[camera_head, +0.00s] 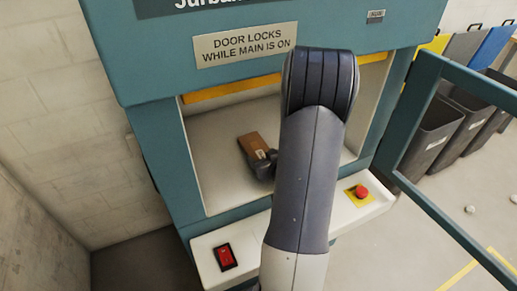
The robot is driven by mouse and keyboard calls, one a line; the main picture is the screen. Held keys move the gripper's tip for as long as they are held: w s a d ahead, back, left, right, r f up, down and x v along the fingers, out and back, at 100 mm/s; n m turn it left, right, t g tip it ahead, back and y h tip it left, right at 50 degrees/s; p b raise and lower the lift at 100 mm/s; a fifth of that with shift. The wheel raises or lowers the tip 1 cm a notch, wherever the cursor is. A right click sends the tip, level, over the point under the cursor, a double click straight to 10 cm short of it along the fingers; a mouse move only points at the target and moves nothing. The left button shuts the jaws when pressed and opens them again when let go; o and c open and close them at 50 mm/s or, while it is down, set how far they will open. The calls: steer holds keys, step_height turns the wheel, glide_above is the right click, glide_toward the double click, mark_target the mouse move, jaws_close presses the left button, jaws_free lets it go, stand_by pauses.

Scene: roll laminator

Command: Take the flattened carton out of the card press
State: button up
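The card press (158,130) is a teal machine with an open front chamber. The flattened carton (252,145), a small brown piece with a pale label, is on the chamber's light floor. My gripper (264,166) reaches into the chamber, and its dark end overlaps the carton's near right part. My arm hides much of the gripper, so I cannot tell whether the fingers are closed on the carton. The press door (414,112), a teal frame, stands swung open to the right.
A white front ledge carries a red rocker switch (225,257) at left and a red stop button (361,191) on yellow at right. A yellow bar (231,88) crosses the chamber top. Grey bins (437,135) stand at right. A block wall (75,120) is close at left.

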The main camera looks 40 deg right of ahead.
steer(key=c, duration=0.5)
